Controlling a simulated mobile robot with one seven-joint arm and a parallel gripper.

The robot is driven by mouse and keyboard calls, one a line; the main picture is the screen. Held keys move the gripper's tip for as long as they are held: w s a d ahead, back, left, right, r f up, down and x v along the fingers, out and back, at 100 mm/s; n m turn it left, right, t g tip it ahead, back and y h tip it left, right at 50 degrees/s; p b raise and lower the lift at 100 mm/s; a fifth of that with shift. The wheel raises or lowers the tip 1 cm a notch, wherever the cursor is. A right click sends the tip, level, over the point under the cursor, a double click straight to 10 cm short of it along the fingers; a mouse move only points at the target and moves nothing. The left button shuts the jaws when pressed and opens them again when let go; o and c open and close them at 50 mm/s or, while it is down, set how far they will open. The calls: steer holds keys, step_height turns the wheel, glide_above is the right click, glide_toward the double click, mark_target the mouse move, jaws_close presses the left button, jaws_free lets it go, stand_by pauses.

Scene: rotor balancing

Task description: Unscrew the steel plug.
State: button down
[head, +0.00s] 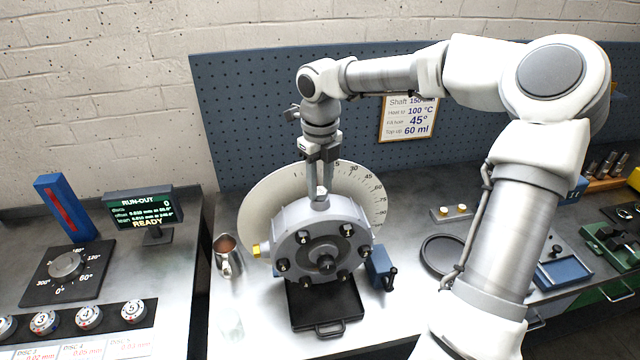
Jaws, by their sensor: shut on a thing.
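The grey round housing (322,232) stands upright on the bench, with several bolts around its face and a dark shaft end in the middle. The steel plug (320,203) sits at the top of the housing, in a short raised neck. My gripper (319,186) points straight down from above and is shut on the steel plug. The fingers partly hide the plug, so its thread cannot be seen. A yellow plug (261,249) sticks out of the housing's left side.
A dial plate (268,200) stands behind the housing, and a black tray (325,303) lies below it. A metal jug (228,258) and a clear glass (231,324) stand left. A blue block with a handle (380,268) is close right. My arm spans the right side.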

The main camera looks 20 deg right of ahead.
steer(key=shift+f, duration=0.15)
steer(key=shift+a+n, duration=0.1)
steer(key=shift+n, duration=0.8)
steer(key=shift+n, duration=0.3)
steer(key=shift+c, duration=2.3)
jaws_free()
steer(key=shift+c, duration=0.3)
